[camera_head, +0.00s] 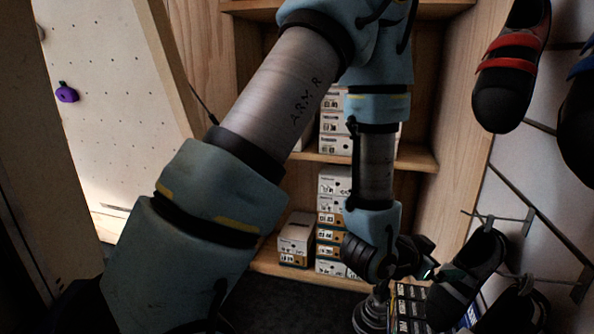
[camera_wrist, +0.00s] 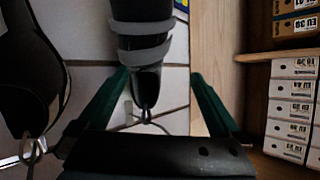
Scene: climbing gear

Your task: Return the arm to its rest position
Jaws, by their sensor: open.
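My arm crosses the middle of the head view and bends down towards the lower right. My gripper (camera_head: 424,264) is at its end, beside a dark shoe with grey straps (camera_head: 466,279) that hangs on the right wall. In the wrist view my gripper (camera_wrist: 160,76) has its two green fingers spread wide. The strapped shoe (camera_wrist: 142,42) shows between and beyond them, hanging by its heel loop. I cannot tell how far the fingers are from it, but they are not closed on it.
Wooden shelves (camera_head: 425,157) with stacked shoe boxes (camera_head: 333,190) stand behind my arm. A red-strapped shoe (camera_head: 511,78) hangs at upper right, above wall hooks (camera_head: 497,217). A pale board (camera_head: 105,110) is at left.

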